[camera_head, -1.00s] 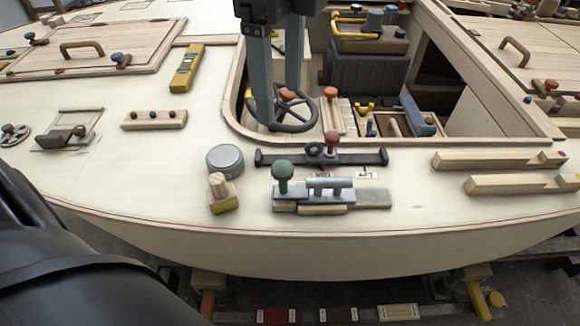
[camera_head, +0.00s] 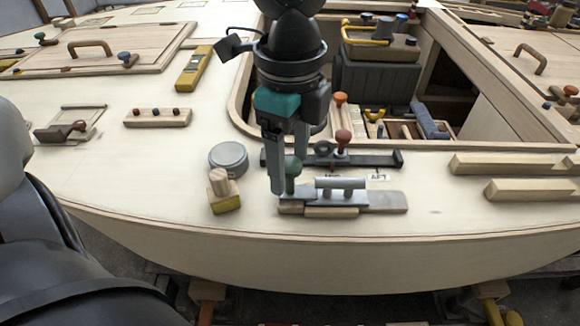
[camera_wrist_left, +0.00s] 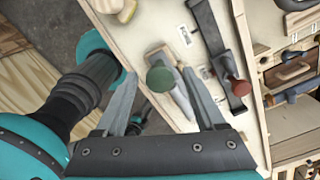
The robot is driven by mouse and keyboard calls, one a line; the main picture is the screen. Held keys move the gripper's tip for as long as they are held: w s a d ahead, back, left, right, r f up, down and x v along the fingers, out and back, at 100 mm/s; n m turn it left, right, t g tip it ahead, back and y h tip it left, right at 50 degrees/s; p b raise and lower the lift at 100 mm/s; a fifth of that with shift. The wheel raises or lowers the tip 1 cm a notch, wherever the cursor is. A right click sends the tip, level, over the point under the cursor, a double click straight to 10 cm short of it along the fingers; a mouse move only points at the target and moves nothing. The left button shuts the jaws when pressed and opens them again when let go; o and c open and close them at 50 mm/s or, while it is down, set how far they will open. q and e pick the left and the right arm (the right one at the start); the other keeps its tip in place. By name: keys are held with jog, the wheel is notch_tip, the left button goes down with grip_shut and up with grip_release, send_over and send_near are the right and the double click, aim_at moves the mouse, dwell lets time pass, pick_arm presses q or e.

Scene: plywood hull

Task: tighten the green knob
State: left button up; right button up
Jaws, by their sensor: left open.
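The green knob (camera_head: 293,173) stands upright at the left end of a grey metal slide latch (camera_head: 383,201) on the pale deck. My left gripper (camera_head: 287,176) points down over it, open. One finger is in front and left of the knob, the other behind it. In the left wrist view the green knob (camera_wrist_left: 160,79) appears between the two spread fingers (camera_wrist_left: 160,83). I cannot tell whether either finger touches it. My right gripper is not in view.
Behind the latch lies a dark bar (camera_head: 376,159) with a red knob (camera_head: 343,138), near an "AFT" label. A round grey lid (camera_head: 229,158) and a wood-and-yellow block (camera_head: 224,196) stand to the left. The cockpit opening is behind. The front deck edge is clear.

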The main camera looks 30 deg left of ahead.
pick_arm(q)
jog(key=shift+f, duration=0.5)
grip_shut()
dwell(0.3)
